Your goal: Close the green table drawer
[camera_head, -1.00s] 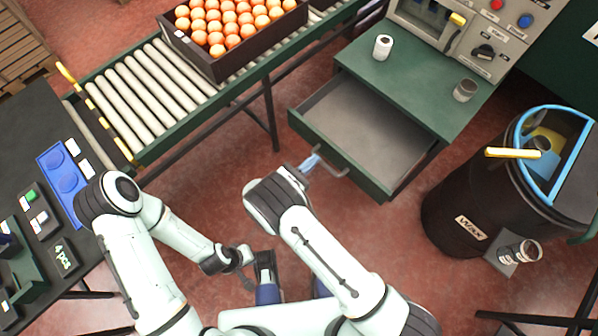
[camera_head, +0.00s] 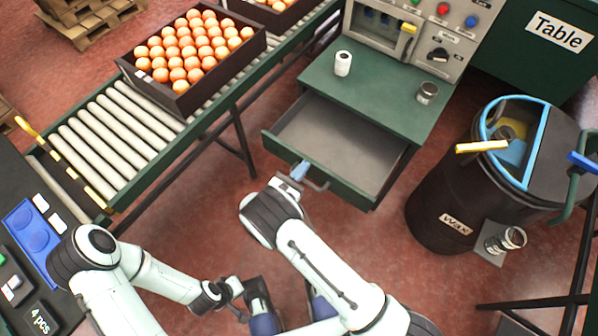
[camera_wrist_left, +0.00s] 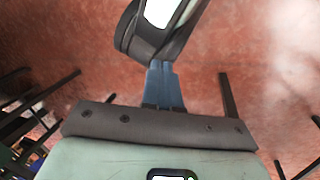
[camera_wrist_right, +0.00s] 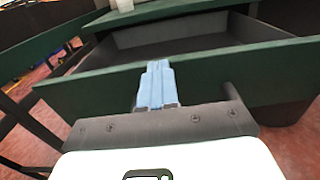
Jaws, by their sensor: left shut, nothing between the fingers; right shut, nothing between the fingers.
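The green table drawer (camera_head: 350,182) is pulled open below the green table top (camera_head: 375,85). Its empty grey inside shows. In the right wrist view, the drawer front (camera_wrist_right: 215,72) spans the picture. My right gripper (camera_head: 299,170) is shut and empty, with its light blue fingertips at the drawer front beside the dark handle (camera_head: 318,182). I cannot tell whether they touch it. In the right wrist view, the shut fingers (camera_wrist_right: 156,82) overlap the drawer front. My left gripper is low near my body; in the left wrist view its blue fingers (camera_wrist_left: 163,80) are shut and empty.
A black wax barrel (camera_head: 435,215) stands right of the drawer. A white cup (camera_head: 342,63) and a metal can (camera_head: 427,93) stand on the table top.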

